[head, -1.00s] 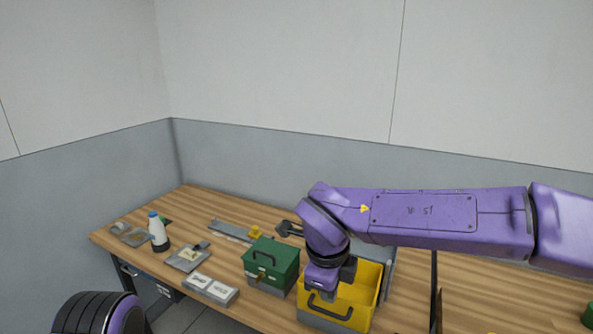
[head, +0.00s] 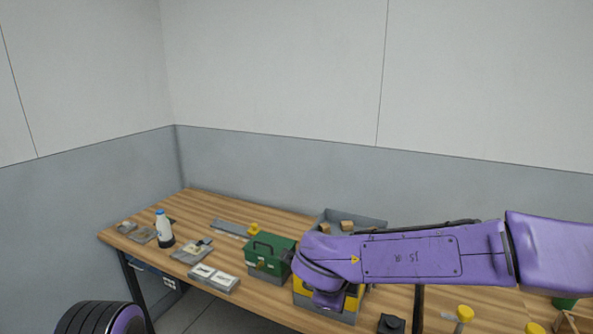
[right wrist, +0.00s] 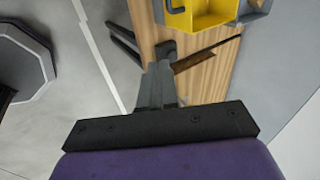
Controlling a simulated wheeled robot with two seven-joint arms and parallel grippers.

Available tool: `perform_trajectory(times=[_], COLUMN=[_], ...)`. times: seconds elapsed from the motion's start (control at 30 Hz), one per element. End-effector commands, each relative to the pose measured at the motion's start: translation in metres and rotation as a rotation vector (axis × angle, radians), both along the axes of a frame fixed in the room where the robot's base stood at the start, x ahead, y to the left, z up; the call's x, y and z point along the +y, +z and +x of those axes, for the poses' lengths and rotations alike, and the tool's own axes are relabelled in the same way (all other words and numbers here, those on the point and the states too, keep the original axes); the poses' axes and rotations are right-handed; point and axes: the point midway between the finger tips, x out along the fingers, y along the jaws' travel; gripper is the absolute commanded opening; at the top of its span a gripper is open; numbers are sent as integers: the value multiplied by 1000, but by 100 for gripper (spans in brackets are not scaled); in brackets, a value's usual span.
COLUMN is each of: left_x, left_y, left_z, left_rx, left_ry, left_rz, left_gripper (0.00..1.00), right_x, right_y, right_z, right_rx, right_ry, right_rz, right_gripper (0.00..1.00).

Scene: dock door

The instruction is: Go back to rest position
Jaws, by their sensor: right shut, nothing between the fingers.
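My right arm reaches in from the right in the head view, low across the bench (head: 190,208). My right gripper (right wrist: 165,50) shows in the right wrist view, shut and empty, apart from the yellow toolbox (right wrist: 214,14) at the top of that view. In the head view its fingers are hidden. The yellow toolbox (head: 301,289) is partly hidden behind my right arm. Only a rounded black and purple part of my left arm shows at the lower left; my left gripper is out of view.
A green toolbox (head: 268,247) stands left of the yellow one. A grey bin (head: 365,218) with wooden blocks is behind my arm. Yellow-topped items (head: 464,313) stand at the front right.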

Motion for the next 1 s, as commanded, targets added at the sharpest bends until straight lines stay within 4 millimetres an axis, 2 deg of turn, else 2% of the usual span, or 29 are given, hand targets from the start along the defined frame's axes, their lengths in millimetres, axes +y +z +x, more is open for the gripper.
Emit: perform_trajectory(times=[0.17,0.2,0.27,0.33,0.4,0.47,0.5,0.57,0.6,0.7,0.8,0.9,1.0], left_x=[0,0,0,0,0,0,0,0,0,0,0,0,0], left_y=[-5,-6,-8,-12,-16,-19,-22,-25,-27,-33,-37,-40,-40], left_z=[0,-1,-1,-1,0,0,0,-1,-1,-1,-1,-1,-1], left_rx=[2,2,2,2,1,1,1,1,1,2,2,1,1], left_ry=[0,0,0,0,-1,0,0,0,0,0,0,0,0], left_rz=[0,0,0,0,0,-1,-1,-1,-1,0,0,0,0], left_gripper=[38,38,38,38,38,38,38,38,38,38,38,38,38], right_x=[-36,-45,-59,-75,-94,-110,-121,-137,-148,-176,-202,-218,-217], right_y=[-66,-85,-117,-160,-211,-253,-278,-312,-330,-363,-379,-389,-393], right_z=[6,4,-2,-17,-45,-77,-102,-143,-171,-239,-290,-317,-326], right_rx=[-82,-92,-96,-84,-41,14,58,135,191,335,461,538,556], right_ry=[122,165,242,359,510,647,737,861,941,1096,1166,1187,1195], right_rz=[-205,-254,-327,-410,-482,-525,-540,-552,-551,-542,-537,-537,-524], right_gripper=[0,0,0,0,0,0,0,0,0,0,0,0,0])
